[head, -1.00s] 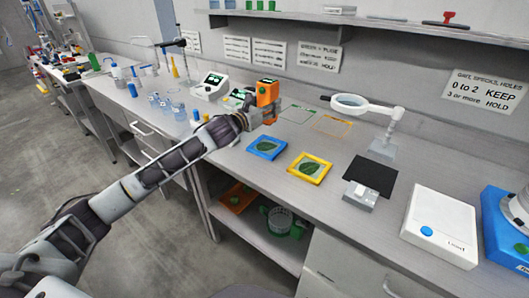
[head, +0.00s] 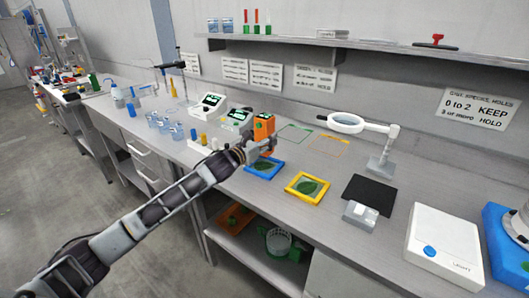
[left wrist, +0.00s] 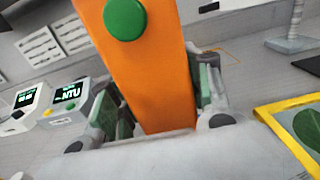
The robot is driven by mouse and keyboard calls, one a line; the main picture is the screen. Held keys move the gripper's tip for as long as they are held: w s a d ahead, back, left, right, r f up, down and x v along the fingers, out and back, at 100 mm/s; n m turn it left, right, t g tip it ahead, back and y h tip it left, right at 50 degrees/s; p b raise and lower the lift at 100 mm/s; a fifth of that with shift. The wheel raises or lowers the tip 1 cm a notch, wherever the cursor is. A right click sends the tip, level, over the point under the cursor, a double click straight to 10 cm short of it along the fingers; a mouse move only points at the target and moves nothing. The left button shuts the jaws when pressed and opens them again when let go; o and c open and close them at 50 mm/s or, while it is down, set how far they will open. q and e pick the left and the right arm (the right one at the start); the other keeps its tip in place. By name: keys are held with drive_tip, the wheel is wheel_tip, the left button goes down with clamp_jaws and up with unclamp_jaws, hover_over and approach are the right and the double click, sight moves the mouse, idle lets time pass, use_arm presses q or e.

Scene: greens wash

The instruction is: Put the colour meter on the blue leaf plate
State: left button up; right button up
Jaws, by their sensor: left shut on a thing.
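The colour meter is an orange block with a green button. In the head view the orange meter (head: 263,127) stands upright in my left gripper (head: 260,146), just behind and above the blue leaf plate (head: 264,168). In the left wrist view the meter (left wrist: 150,70) fills the middle, between the green-padded fingers of the left gripper (left wrist: 155,105), which is shut on it. The blue plate holds a green leaf, and its back edge is partly hidden by the gripper. I cannot tell whether the meter touches anything below. My right gripper is not in view.
A yellow leaf plate (head: 307,188) lies right of the blue one; its edge shows in the left wrist view (left wrist: 290,130). A magnifier lamp (head: 347,121), black mat (head: 370,193) and white light box (head: 445,247) stand further right. Two white meters (head: 208,107) and several beakers (head: 172,127) are left.

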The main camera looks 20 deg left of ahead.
use_arm(q)
drive_tip(key=shift+f, duration=0.55)
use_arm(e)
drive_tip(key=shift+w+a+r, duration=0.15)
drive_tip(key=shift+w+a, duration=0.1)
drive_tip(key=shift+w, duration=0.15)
use_arm(q)
drive_tip(key=shift+f, duration=0.15)
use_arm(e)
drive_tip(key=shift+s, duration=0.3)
use_arm(q)
wheel_tip(320, 180, down, 2)
drive_tip(key=shift+f, duration=0.15)
drive_tip(key=shift+f+b, duration=0.3)
drive_tip(key=shift+f, duration=0.3)
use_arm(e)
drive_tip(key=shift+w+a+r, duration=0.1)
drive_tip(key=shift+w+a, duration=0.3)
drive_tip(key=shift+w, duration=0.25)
use_arm(q)
drive_tip(key=shift+f, duration=0.1)
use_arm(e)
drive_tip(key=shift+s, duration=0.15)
use_arm(q)
drive_tip(key=o, duration=1.1)
drive_tip(key=shift+c, duration=0.2)
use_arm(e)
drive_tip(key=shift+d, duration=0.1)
